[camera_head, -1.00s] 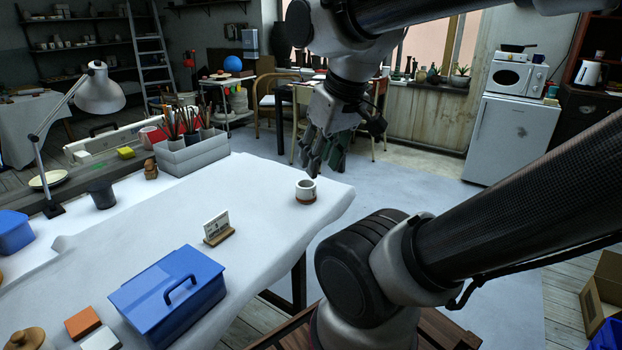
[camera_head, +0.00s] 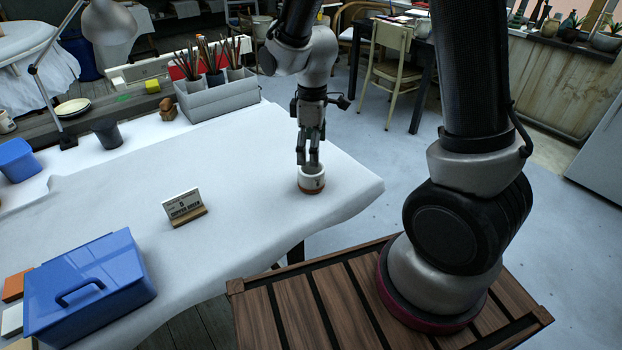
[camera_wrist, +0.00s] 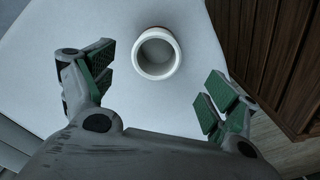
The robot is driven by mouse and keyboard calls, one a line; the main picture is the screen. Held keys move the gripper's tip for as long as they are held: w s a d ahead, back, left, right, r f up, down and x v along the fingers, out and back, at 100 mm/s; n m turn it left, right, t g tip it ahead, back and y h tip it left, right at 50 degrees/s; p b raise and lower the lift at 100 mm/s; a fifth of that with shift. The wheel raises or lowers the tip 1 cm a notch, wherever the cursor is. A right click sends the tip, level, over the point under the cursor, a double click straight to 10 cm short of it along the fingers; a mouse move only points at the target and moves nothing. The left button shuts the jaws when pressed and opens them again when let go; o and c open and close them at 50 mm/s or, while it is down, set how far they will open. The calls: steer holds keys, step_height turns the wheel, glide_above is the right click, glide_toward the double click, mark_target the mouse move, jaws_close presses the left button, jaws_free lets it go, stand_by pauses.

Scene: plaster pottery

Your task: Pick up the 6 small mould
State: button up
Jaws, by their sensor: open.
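A small white mould (camera_head: 312,181) with a reddish-brown base stands upright near the right corner of the white-covered table. In the wrist view the mould (camera_wrist: 157,54) shows from above as a round white rim with a hollow inside. My gripper (camera_head: 311,163) points down just over the mould in the head view. In the wrist view the green-padded fingers of my gripper (camera_wrist: 153,88) are spread wide, with the mould ahead of them and nothing held. Whether the fingertips touch the rim cannot be told from the head view.
A small sign (camera_head: 183,206) on a wooden base stands left of the mould. A blue box (camera_head: 90,285) sits at the table's front left. A grey holder (camera_head: 222,98) with brushes stands at the back. The cloth (camera_head: 250,195) around the mould is clear.

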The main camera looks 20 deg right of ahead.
mark_target(311, 170)
steer(key=f, duration=0.8)
steer(key=shift+w+d+f, duration=0.1)
steer(key=shift+w+f, duration=0.15)
steer(key=shift+w, duration=0.05)
steer(key=c, duration=1.3)
steer(key=shift+o, duration=0.2)
steer(key=shift+r, duration=0.1)
